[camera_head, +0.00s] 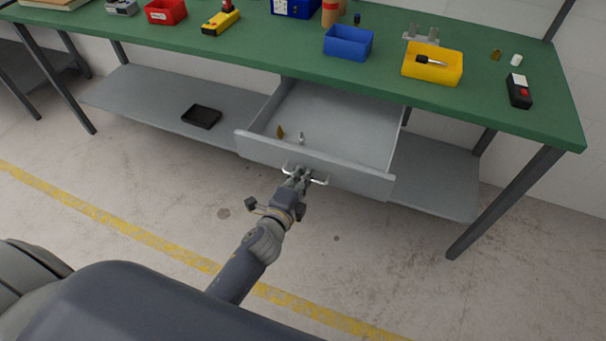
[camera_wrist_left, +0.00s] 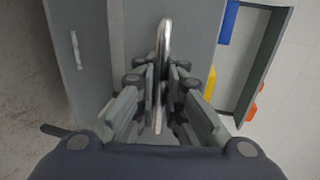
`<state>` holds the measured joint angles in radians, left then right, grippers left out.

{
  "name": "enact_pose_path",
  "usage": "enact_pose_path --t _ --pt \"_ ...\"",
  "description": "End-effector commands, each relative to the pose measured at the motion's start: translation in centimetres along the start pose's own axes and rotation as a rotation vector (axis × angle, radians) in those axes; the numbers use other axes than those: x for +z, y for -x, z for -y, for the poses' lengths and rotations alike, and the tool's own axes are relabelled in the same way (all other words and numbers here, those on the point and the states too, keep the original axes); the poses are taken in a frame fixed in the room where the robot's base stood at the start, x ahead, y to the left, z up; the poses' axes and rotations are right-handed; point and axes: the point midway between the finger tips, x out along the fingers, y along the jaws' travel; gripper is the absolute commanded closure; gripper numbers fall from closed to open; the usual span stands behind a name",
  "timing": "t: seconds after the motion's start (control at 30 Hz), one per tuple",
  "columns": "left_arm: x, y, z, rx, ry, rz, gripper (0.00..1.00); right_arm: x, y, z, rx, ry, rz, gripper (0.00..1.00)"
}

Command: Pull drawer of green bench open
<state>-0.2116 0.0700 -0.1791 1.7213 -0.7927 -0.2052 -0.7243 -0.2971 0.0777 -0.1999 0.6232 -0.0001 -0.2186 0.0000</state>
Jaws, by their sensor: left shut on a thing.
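The green bench (camera_head: 130,32) stands across the head view, with its grey drawer (camera_head: 340,115) pulled well out from under the top. The drawer front carries a bright metal bar handle (camera_head: 320,182). My left gripper (camera_head: 299,176) is shut on this handle at the middle of the drawer front. In the left wrist view the handle (camera_wrist_left: 165,40) runs lengthwise between the fingers of my left gripper (camera_wrist_left: 162,90). A small brass-coloured piece (camera_head: 280,132) and a small pale metal piece (camera_head: 302,138) lie in the drawer. My right gripper is not in view.
A grey lower shelf (camera_head: 150,98) holds a black tray (camera_head: 201,116). On the bench top are a blue bin (camera_head: 348,43), a yellow bin (camera_head: 432,65), a red bin (camera_head: 166,11) and a black-and-red device (camera_head: 519,91). The floor before the drawer is clear apart from my arm.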

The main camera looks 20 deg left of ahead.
Motion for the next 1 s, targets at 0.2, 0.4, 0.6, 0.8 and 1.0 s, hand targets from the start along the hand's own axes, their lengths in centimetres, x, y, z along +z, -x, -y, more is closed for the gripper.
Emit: enact_pose_path --t 0.2,0.4,0.6,0.8,1.0 --pt "0.0 0.0 0.2 -0.004 0.0 0.0 1.0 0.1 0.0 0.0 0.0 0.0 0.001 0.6" --pt "0.0 0.0 0.2 -0.003 0.0 0.0 0.71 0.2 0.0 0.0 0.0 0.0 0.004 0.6" --pt "0.0 0.0 0.1 -0.002 0.0 0.0 0.71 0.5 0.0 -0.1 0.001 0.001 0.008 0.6" --pt "0.0 1.0 -0.1 0.001 0.0 0.0 0.71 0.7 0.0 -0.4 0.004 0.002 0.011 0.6" --pt "0.0 4.6 -0.1 0.002 0.0 0.0 0.71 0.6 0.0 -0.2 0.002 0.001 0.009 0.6"
